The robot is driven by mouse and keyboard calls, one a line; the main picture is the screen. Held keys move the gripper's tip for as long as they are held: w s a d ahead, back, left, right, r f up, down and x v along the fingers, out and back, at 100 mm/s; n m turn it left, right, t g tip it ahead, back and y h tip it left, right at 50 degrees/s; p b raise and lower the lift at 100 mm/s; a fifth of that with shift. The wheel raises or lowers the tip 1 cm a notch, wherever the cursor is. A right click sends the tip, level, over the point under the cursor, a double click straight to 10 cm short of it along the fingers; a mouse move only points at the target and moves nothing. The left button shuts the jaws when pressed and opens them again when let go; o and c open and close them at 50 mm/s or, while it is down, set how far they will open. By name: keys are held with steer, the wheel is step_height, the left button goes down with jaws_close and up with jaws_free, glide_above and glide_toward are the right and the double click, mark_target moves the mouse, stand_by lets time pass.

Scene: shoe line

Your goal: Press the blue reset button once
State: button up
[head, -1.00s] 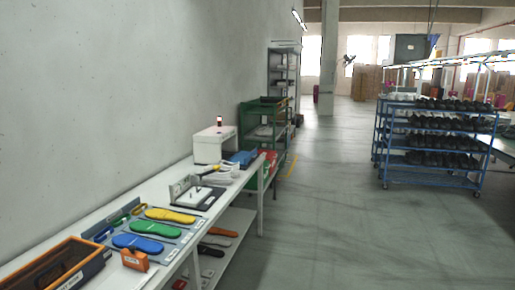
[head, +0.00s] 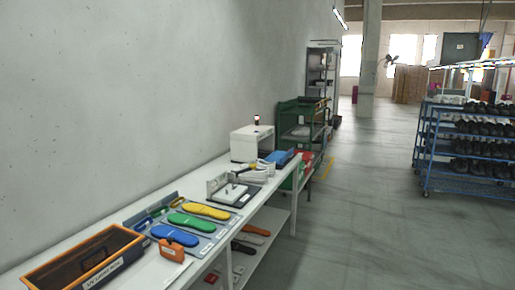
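I cannot make out a blue reset button in the head view. A white box (head: 251,144) stands on the far part of the long white workbench (head: 262,198), with a small red-topped lamp (head: 256,119) above it. A blue object (head: 284,157) lies beside the box, too small to identify. A white fixture on a dark base (head: 229,191) sits nearer on the bench. My gripper is not in view.
Yellow (head: 205,211), green (head: 191,222) and blue (head: 173,234) insoles lie on grey mats. An orange block (head: 172,250) and an orange-rimmed tray (head: 60,267) are nearer. A green rack (head: 303,124) stands beyond the bench. The floor to the right (head: 370,220) is clear up to a blue shoe rack (head: 470,182).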

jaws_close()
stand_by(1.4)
